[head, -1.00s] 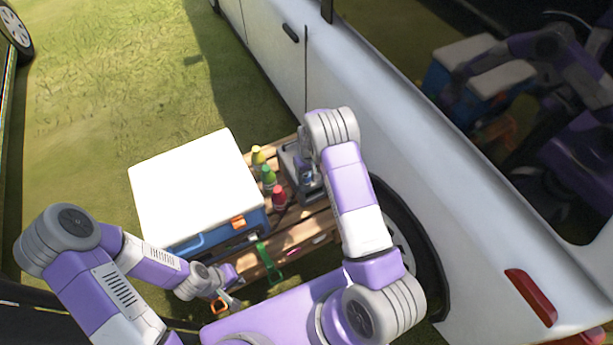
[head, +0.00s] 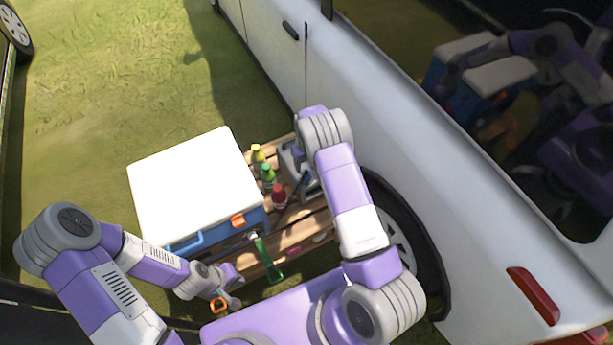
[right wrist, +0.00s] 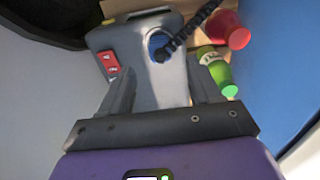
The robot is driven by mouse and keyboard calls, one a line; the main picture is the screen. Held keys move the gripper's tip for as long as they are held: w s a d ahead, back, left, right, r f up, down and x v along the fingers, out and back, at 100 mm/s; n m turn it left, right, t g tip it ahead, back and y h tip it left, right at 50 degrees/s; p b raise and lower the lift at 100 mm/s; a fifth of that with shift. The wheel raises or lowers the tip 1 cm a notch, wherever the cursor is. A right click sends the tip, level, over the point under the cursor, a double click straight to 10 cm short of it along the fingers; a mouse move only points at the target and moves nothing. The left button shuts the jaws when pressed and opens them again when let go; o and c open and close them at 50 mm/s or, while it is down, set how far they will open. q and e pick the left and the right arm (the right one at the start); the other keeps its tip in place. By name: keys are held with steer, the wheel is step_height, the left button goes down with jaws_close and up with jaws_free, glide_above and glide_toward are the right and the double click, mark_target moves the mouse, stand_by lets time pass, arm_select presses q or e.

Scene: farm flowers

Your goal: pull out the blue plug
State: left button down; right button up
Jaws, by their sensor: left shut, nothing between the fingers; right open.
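The blue plug (right wrist: 160,46) sits in the top face of a grey box-shaped device (right wrist: 160,80) in the right wrist view. A black coiled cable runs from the plug up to the right. My right gripper (right wrist: 161,70) is open and empty, its fingers pointing at the device, with the plug beyond and roughly between the tips. Whether the fingers touch the device I cannot tell. In the head view the grey device (head: 288,158) stands on the wooden crate, partly behind my right arm, and the plug is not clear there. My left gripper (head: 232,299) is shut and empty, low at the crate's front.
Yellow (head: 257,155), green (head: 267,174) and red (head: 279,194) bottles stand left of the device. A white-lidded blue cooler (head: 195,183) is further left. A green-handled tool (head: 268,260) hangs at the crate's front (head: 300,238). A white vehicle (head: 400,130) closes off the right.

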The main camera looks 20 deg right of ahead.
mark_target(307, 171)
step_height(307, 171, down, 7)
steer(key=b, duration=0.5)
steer(key=shift+f, duration=0.15)
steer(key=shift+b, duration=0.3)
stand_by(0.7)
jaws_close()
stand_by(0.5)
steer(key=shift+r, duration=0.2)
steer(key=shift+r+p, duration=1.9)
steer(key=shift+r, duration=1)
